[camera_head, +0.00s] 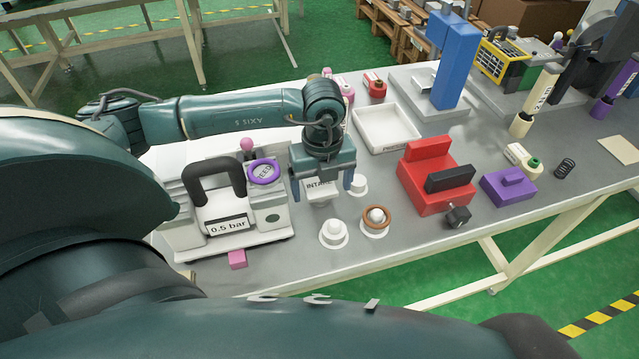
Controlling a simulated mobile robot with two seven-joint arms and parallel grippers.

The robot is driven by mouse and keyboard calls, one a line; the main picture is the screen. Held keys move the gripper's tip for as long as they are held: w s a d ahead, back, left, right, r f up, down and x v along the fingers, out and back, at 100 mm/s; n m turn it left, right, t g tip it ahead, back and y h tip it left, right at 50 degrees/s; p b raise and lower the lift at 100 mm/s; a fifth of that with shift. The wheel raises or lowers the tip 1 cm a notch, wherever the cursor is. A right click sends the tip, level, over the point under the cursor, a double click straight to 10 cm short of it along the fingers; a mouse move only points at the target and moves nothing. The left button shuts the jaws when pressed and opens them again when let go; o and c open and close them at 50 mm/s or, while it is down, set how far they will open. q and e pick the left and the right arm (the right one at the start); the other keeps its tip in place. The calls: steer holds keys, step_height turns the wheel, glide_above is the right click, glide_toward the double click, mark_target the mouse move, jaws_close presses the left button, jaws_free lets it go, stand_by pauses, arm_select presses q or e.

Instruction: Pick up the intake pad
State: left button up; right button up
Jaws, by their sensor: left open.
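The intake pad (319,193) is a small white block marked "INTAKE" on the grey table, just in front of the pressure unit's right side. My left gripper (322,186) points down over it from above, open. One finger is on each side of the pad. The gripper's body hides the pad's upper rear part, and I cannot tell whether the fingers touch it. My right gripper is not in view.
A white unit (190,236) with a dark handle and "0.5 bar" label stands left. White round knobs, one (334,233) plain and one with a brown ring (377,219), stand close in front. A red block (431,190) and white tray (385,131) are to the right.

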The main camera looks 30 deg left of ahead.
arm_select(q)
steer(key=shift+f, duration=0.2)
steer(key=c, duration=1)
steer(key=shift+r, duration=0.1)
steer(key=shift+c, duration=0.2)
